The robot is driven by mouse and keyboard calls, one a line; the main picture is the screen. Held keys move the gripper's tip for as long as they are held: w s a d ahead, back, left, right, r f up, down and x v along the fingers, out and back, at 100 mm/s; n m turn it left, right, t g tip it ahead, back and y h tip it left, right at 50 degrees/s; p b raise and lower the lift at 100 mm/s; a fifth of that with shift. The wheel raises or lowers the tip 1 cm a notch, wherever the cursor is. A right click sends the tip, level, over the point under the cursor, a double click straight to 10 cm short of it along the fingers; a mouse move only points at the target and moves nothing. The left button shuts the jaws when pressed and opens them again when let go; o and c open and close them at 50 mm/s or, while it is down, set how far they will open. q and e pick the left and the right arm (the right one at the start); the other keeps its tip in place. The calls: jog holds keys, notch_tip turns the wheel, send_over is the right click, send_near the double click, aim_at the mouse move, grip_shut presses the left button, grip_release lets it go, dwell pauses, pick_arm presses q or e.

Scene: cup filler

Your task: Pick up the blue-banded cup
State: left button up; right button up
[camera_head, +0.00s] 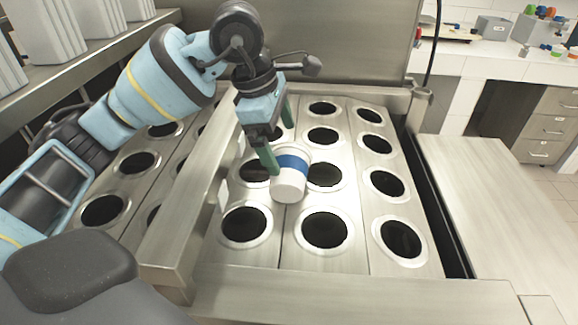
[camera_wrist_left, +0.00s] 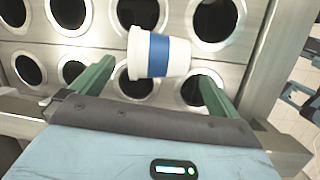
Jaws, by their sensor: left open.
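The white cup with a blue band (camera_head: 289,185) is over the plate with round holes, in the middle columns. It lies tilted, and I cannot tell whether it rests on the plate. My left gripper (camera_head: 278,147) is open, with its green fingers reaching down by the cup. In the left wrist view the cup (camera_wrist_left: 158,55) lies sideways, ahead of and between the two spread fingers of the left gripper (camera_wrist_left: 157,80). I see no clear grip on it. My right gripper is not in view.
The metal plate (camera_head: 282,245) has several dark round holes. A raised metal rail (camera_head: 185,220) runs left of the cup. A flat metal surface (camera_head: 495,215) lies to the right. White containers (camera_head: 45,30) stand on a shelf at upper left.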

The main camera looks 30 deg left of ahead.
aim_at(288, 162)
pick_arm(q)
jog(key=shift+d+f, duration=0.1)
jog(key=shift+f, duration=0.15)
jog(key=shift+x, duration=3.65)
jog(key=shift+c, duration=0.3)
jog(key=c, duration=0.7)
